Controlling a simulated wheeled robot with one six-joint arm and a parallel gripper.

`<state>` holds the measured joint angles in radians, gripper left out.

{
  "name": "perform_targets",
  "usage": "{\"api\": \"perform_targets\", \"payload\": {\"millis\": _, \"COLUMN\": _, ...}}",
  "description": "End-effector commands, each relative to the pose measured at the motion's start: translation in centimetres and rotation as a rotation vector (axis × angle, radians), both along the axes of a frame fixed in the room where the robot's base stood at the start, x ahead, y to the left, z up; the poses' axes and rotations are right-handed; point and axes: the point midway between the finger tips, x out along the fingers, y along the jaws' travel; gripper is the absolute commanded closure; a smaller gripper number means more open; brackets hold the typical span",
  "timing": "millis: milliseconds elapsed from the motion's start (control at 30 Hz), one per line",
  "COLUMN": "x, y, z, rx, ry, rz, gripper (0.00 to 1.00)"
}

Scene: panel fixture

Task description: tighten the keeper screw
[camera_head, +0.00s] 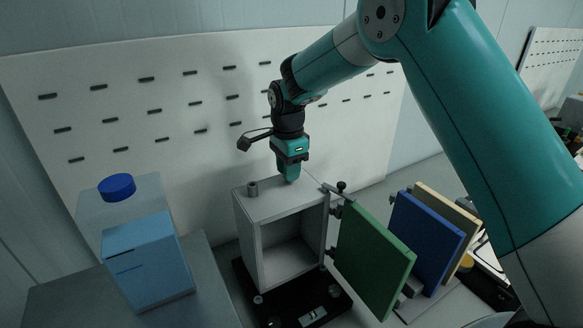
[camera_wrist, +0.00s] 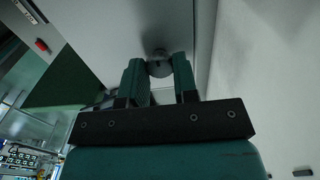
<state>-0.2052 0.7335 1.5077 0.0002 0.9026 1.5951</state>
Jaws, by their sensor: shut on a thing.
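A pale grey open-fronted box (camera_head: 245,238) stands on a black base (camera_head: 283,315). My gripper (camera_head: 289,177) points down at the box's top near its back right. In the wrist view my gripper (camera_wrist: 158,82) has its two green fingers on either side of a small round grey screw head (camera_wrist: 159,67), closed on it. I take this to be the keeper screw. In the head view the fingers hide it, and how far it is turned does not show.
A green door (camera_head: 377,262) stands open at the box's right. A blue panel (camera_head: 427,238) and a cream panel (camera_head: 463,222) stand farther right. A short grey post (camera_head: 252,189) rises from the box's top left. A blue-capped container (camera_head: 150,262) is at left. A slotted white board (camera_head: 120,110) stands behind.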

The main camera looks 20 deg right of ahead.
Motion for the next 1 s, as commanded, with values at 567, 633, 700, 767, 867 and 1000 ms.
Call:
{"api": "perform_targets", "payload": {"millis": 567, "x": 0.2, "y": 0.0, "z": 0.2, "rx": 0.002, "ry": -0.009, "rz": 0.0, "gripper": 0.47}}
{"api": "perform_targets", "payload": {"millis": 633, "x": 0.2, "y": 0.1, "z": 0.1, "rx": 0.001, "ry": -0.008, "rz": 0.0, "gripper": 0.47}}
{"api": "perform_targets", "payload": {"millis": 700, "x": 0.2, "y": 0.1, "z": 0.2, "rx": 0.001, "ry": -0.007, "rz": 0.001, "gripper": 0.47}}
{"api": "perform_targets", "payload": {"millis": 767, "x": 0.2, "y": 0.1, "z": 0.3, "rx": 0.001, "ry": -0.007, "rz": 0.001, "gripper": 0.47}}
{"api": "perform_targets", "payload": {"millis": 867, "x": 0.2, "y": 0.1, "z": 1.2, "rx": 0.001, "ry": -0.008, "rz": 0.001, "gripper": 0.47}}
{"api": "perform_targets", "payload": {"millis": 1000, "x": 0.2, "y": 0.1, "z": 3.9, "rx": 0.002, "ry": -0.012, "rz": 0.001, "gripper": 0.47}}
